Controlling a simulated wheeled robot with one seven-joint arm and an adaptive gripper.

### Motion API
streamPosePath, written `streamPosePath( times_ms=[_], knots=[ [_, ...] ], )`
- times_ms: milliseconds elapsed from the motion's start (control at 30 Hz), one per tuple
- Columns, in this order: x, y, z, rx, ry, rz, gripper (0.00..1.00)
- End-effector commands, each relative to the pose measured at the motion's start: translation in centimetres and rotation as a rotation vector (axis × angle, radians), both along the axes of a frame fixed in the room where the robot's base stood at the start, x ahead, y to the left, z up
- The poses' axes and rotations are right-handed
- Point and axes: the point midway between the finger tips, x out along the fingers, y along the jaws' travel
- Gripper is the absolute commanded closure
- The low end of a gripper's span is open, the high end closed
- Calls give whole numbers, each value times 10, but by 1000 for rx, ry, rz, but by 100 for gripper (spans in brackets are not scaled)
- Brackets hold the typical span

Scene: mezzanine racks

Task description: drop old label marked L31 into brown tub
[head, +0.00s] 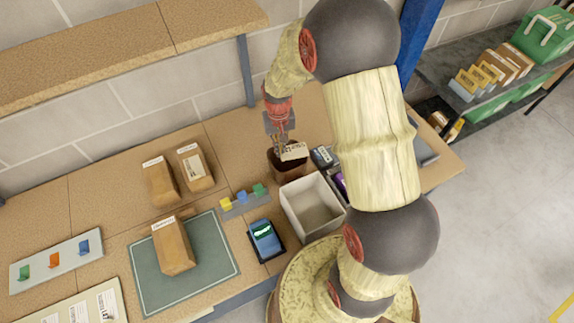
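A brown tub (287,175) stands on the wooden bench, behind a larger pale open bin. My gripper (283,146) points down right over the tub. It appears shut on a small whitish label (295,151), which sits at the fingertips at the level of the tub's opening. The label has dark print, too small to read, so I cannot confirm L31. The label and fingers hide part of the tub's dark inside. I cannot tell whether the label touches the tub's rim.
The pale bin (290,208) looks empty. Brown paper bags (195,170) stand on the left, one on a green mat (210,285). Dark and purple items crowd the tub's right side. A shelf (120,45) overhangs the back.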

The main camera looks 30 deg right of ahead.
Motion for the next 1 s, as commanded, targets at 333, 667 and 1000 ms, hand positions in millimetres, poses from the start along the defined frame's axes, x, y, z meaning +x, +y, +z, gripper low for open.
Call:
streamPosePath(
  times_ms=[333,667,1000],
  knots=[
    [0,0,-9,0,0,0,100],
    [0,0,-9,0,0,0,82],
    [0,0,-9,0,0,0,74]
  ],
)
